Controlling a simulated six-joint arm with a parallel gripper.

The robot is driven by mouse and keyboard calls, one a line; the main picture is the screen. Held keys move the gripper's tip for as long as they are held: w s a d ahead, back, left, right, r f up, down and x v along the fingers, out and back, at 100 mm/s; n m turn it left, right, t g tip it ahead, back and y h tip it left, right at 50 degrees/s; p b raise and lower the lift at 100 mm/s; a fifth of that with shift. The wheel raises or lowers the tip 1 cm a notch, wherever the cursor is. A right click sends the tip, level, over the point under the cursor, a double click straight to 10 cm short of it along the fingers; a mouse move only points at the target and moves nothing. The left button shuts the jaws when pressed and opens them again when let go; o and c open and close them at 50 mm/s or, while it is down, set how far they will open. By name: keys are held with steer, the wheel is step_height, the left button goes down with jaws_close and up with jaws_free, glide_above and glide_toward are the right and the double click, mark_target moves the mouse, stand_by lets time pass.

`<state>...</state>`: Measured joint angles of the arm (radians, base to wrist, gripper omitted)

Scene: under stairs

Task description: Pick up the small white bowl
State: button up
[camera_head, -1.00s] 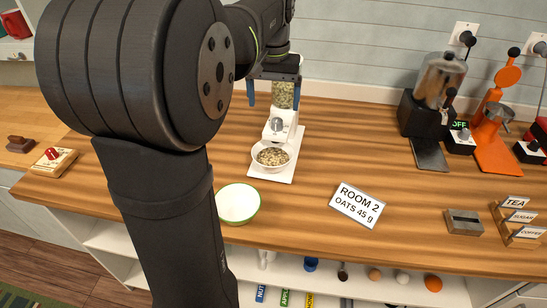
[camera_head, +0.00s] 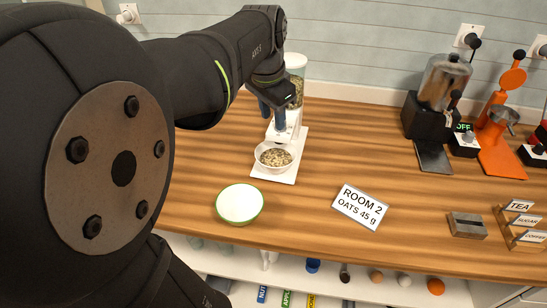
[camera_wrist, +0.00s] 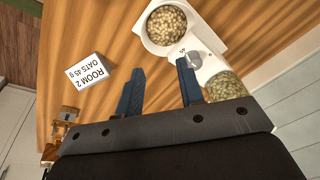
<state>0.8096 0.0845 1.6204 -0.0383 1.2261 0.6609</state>
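The small white bowl (camera_head: 262,165) holds oats and stands on the white base of the oat dispenser (camera_head: 295,75), under its spout. In the wrist view the bowl (camera_wrist: 147,36) is at the top, beyond my fingertips, with oats in it. My gripper (camera_head: 272,112) is above and behind the bowl, close to the dispenser. In the wrist view my gripper (camera_wrist: 159,68) has its two blue fingers apart with nothing between them. The fingers do not appear to touch the bowl.
A green-rimmed white dish (camera_head: 239,204) sits on the counter left of the bowl. A sign (camera_head: 360,206) reading "ROOM 2 OATS 45 g" lies to the right. Grinder-like machines (camera_head: 440,95) stand at the back right. Bare counter lies between sign and dispenser.

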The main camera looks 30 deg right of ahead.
steer(key=s+a+f+m+t+h, duration=0.1)
steer(key=s+a+f+m+h, duration=0.1)
steer(key=s+a+m, duration=0.35)
steer(key=m, duration=0.3)
glide_toward(276, 169)
steer(key=x, duration=0.6)
steer(key=f, duration=0.2)
steer(key=w+d+f, duration=0.1)
steer(key=shift+t, duration=0.3)
steer(key=shift+x, duration=0.8)
steer(key=shift+r, duration=0.1)
jaws_close()
